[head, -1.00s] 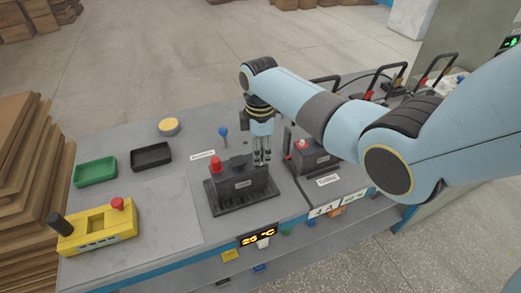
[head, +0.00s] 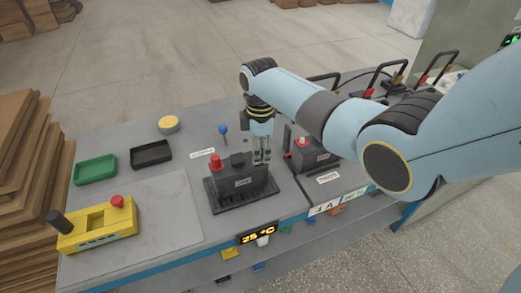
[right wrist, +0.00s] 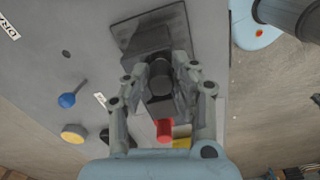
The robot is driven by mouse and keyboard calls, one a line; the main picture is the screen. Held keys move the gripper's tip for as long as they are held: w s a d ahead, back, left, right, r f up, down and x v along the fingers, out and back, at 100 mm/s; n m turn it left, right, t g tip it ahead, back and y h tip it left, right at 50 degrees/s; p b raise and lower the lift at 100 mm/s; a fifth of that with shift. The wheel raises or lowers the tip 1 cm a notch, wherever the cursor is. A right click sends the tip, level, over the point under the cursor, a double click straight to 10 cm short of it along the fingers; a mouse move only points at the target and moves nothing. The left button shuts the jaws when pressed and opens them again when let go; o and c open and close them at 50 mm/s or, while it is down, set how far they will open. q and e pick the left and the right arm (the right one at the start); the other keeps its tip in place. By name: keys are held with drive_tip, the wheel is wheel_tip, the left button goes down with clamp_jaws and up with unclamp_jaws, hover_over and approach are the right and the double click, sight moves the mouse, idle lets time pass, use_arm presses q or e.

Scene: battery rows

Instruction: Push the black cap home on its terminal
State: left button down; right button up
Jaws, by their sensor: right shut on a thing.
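The dark battery (head: 240,193) stands on its tray at the front of the table. A red cap (head: 216,162) sits on its left end, and a dark raised part (head: 237,160) shows near its middle. My right gripper (head: 262,160) points straight down over the battery's right end. In the right wrist view its fingers close around the round black cap (right wrist: 160,77). The red cap (right wrist: 165,130) shows lower in that view. The terminal under the black cap is hidden, so I cannot tell how far down the cap sits. My left gripper is not in view.
A second battery (head: 318,158) with a red cap stands to the right, partly behind my arm. A yellow box (head: 97,228), a green tray (head: 95,171), a black tray (head: 151,154) and a blue knob (head: 223,130) are on the left.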

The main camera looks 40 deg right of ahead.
drive_tip(key=shift+f+b, duration=0.3)
drive_tip(key=shift+f, duration=0.15)
idle(0.5)
drive_tip(key=o, duration=1.3)
drive_tip(key=shift+o, duration=0.2)
wheel_tip(320, 180, up, 3)
drive_tip(key=p, duration=0.3)
drive_tip(key=shift+f, duration=0.15)
drive_tip(key=shift+r, duration=2.15)
